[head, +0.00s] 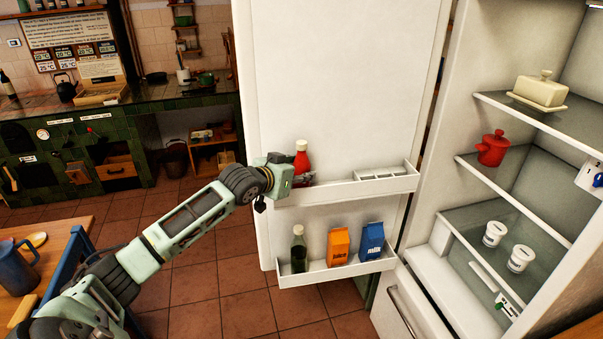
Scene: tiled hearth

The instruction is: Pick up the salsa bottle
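A red bottle with a white cap (302,158), which looks like the salsa bottle, stands upright in the upper shelf of the open fridge door. My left gripper (282,178) is at the left end of that shelf, right beside the bottle and overlapping its left side in the picture. The gripper's fingers are mostly hidden by its own body, so I cannot tell whether they are open or touch the bottle. The bottle's lower part is partly hidden. My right gripper is not in view.
The upper door shelf (343,190) is otherwise nearly bare. The lower door shelf holds a dark bottle (299,252), an orange carton (338,247) and a blue milk carton (371,242). Inside the fridge are a red pot (492,149), a butter dish (540,91) and white cups (521,259).

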